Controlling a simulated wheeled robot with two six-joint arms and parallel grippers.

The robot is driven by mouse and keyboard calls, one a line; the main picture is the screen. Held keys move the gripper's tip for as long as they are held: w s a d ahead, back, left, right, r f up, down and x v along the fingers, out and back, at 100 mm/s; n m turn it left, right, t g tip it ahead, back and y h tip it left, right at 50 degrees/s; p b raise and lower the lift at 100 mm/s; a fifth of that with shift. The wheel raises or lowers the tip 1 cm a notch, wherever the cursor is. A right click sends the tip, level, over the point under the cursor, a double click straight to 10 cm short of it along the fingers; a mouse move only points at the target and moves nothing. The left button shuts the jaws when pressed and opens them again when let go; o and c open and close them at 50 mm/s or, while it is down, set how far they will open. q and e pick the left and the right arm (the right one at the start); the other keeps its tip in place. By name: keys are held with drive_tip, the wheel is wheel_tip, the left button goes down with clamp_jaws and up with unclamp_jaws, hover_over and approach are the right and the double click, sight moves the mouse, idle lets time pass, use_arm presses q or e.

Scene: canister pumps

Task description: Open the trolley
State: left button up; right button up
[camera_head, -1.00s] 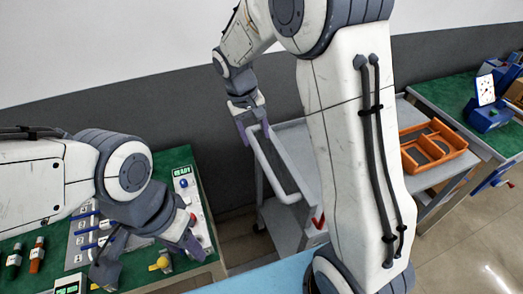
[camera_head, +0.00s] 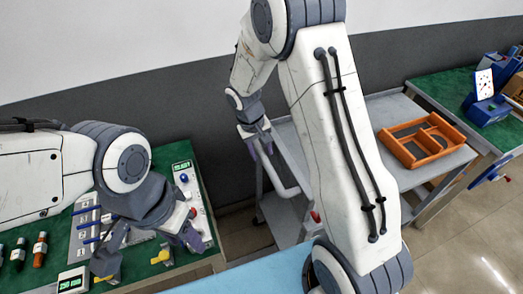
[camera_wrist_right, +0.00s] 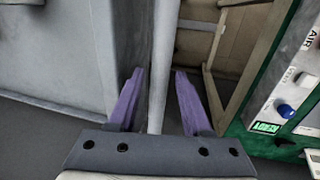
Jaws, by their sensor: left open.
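The grey trolley (camera_head: 385,108) stands against the back wall, with a pale bar handle (camera_head: 276,181) at its left end. My right gripper (camera_head: 261,147) is over the upper part of this handle. In the right wrist view the handle bar (camera_wrist_right: 160,75) runs between the two purple fingers of my right gripper (camera_wrist_right: 158,90). The fingers stand apart, with a gap visible beside the bar, so the gripper looks open around it. My left gripper (camera_head: 146,258) is open and empty above the green bench at the left. My right arm hides the middle of the trolley.
An orange divided tray (camera_head: 422,140) sits on the trolley top. The left green bench (camera_head: 50,222) carries switches and a control panel (camera_head: 190,195). Another green bench (camera_head: 450,97) with blue devices stands at the right. A light-blue surface (camera_head: 250,277) lies in front.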

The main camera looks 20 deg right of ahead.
clamp_jaws()
idle(1.2)
